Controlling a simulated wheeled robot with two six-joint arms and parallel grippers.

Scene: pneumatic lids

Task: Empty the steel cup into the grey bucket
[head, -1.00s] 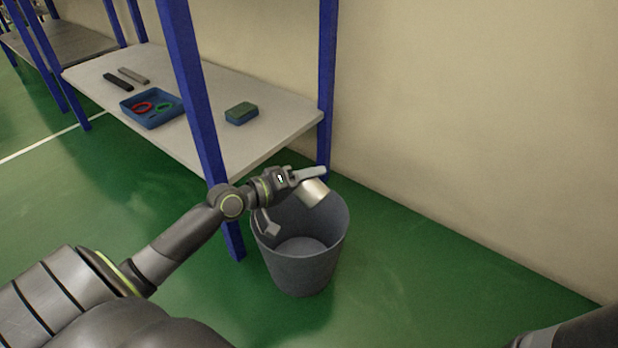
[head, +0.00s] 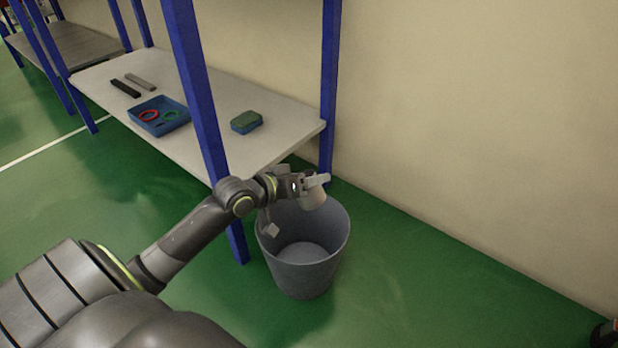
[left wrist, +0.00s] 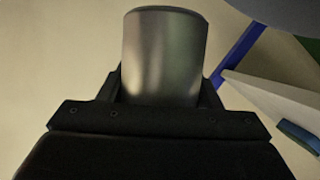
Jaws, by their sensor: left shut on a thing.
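My left gripper (head: 318,183) is shut on the steel cup (head: 313,199), above the back part of the grey bucket's opening. The cup is tipped over, with its lower end towards the bucket; its mouth and any contents do not show. In the left wrist view the cup (left wrist: 163,58) stands out between the dark fingers, its side smooth and shiny. The grey bucket (head: 303,279) stands upright on the green floor. The visible part of its inside looks empty. My right gripper is out of view.
A shelf (head: 262,154) with blue posts (head: 328,85) is just left of and behind the bucket. It bears a blue tray (head: 160,127) with rings, a green-topped sponge (head: 246,122) and two bars.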

